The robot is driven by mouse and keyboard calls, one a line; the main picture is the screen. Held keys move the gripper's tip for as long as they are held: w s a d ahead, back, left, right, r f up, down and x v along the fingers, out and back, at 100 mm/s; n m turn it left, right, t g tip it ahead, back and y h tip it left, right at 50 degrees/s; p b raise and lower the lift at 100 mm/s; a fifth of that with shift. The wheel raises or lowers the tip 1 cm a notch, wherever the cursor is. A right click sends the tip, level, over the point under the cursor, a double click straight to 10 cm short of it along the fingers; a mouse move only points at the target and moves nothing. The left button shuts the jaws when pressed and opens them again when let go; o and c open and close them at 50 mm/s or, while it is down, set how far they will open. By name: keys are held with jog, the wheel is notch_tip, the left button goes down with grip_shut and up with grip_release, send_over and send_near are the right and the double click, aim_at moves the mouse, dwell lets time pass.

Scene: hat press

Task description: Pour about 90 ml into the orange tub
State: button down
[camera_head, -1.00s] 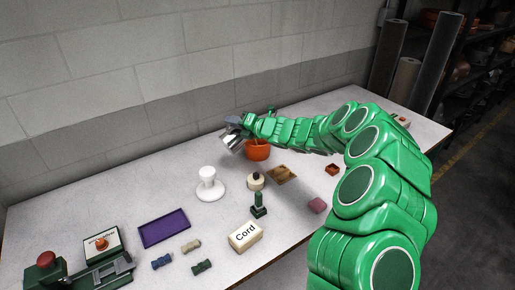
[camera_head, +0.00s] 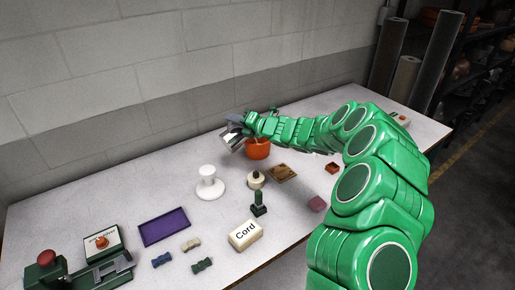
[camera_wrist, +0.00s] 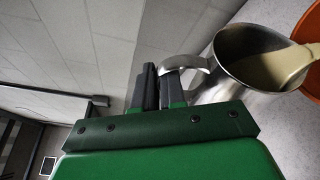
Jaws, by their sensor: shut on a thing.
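The orange tub (camera_head: 258,150) stands on the table near the back, and part of its rim shows at the right edge of the wrist view (camera_wrist: 311,27). My gripper (camera_wrist: 168,88) is shut on the handle of a metal jug (camera_wrist: 236,72). The jug is tilted toward the tub. Cream-coloured liquid lies inside it and reaches over its lip toward the tub. The tub's inside and its liquid level are hidden. In the head view, the jug (camera_head: 231,136) is small and held at the tub's left side, above the table.
A white stand (camera_head: 208,185), a round cream-coloured object (camera_head: 255,180), a brown tray (camera_head: 282,172) and a Cord box (camera_head: 244,235) stand nearer the front. A purple tray (camera_head: 164,227) lies left. A wall runs close behind the tub.

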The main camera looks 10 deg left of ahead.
aim_at(225, 135)
jog(key=shift+w+d+r+p, duration=0.1)
jog(key=shift+w+d+p, duration=0.25)
jog(key=shift+p, duration=0.05)
dwell(0.4)
jog(key=s+a+n, duration=0.1)
jog(key=s+a+f+n+h, duration=0.1)
jog(key=shift+s+a+f+n, duration=0.2)
jog(key=shift+s+a+n, duration=0.1)
jog(key=shift+s+a, duration=0.1)
jog(key=shift+s+a+n+h, duration=0.25)
jog(key=shift+n+h, duration=0.05)
jog(key=shift+n, duration=0.1)
jog(key=shift+s+a+f+n+t+h, duration=0.2)
jog(key=shift+f+n+t+h, duration=0.1)
jog(key=shift+f+n, duration=0.2)
dwell(0.9)
